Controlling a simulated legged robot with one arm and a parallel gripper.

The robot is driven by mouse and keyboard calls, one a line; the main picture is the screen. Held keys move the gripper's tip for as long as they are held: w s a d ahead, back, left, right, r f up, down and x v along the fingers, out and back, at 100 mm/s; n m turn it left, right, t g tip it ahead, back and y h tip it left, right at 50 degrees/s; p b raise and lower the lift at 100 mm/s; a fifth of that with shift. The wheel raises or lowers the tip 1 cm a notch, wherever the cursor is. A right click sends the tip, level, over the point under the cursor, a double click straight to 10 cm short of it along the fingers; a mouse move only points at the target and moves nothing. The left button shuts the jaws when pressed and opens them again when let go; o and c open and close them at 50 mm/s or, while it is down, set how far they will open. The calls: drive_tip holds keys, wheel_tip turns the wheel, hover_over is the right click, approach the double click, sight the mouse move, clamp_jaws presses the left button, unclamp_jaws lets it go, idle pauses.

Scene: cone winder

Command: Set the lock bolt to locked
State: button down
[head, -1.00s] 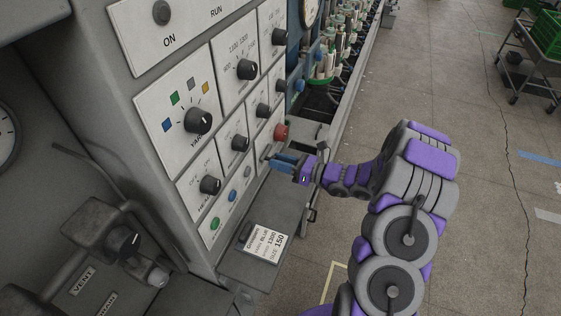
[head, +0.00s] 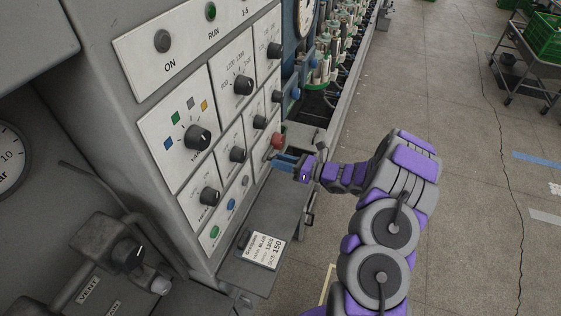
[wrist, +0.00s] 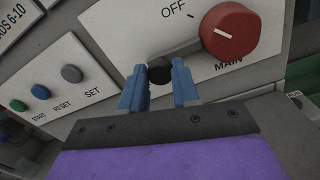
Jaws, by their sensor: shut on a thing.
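The lock bolt is a grey bar (wrist: 190,49) with a dark round knob (wrist: 160,72) at its lower left end, in the wrist view. The bar's upper right end reaches the lower left edge of the red MAIN knob (wrist: 230,32), which also shows in the head view (head: 278,140). My gripper (wrist: 160,75) is shut on the bolt's dark knob, one blue finger on each side. In the head view my gripper (head: 284,161) is at the panel just below the red knob; its fingers hide the bolt there.
START, RESET and SET buttons (wrist: 55,88) lie left of the bolt. A grey shelf with a label card (head: 262,249) juts out below the panel. Selector knobs (head: 198,137) cover the panel above. The floor at right is open, with a green-crate cart (head: 540,40) far back.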

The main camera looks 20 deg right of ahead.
drive_tip(key=shift+w+d+r, duration=0.1)
drive_tip(key=shift+w+d, duration=0.05)
drive_tip(key=c, duration=1.3)
unclamp_jaws()
drive_tip(key=o, duration=0.5)
drive_tip(key=shift+w+d, duration=0.1)
drive_tip(key=shift+w, duration=0.1)
drive_tip(key=shift+s, duration=0.1)
drive_tip(key=p+v, duration=0.1)
drive_tip(key=v, duration=1.6)
drive_tip(key=shift+s+d, duration=0.1)
drive_tip(key=shift+d, duration=0.15)
drive_tip(key=shift+a, duration=0.1)
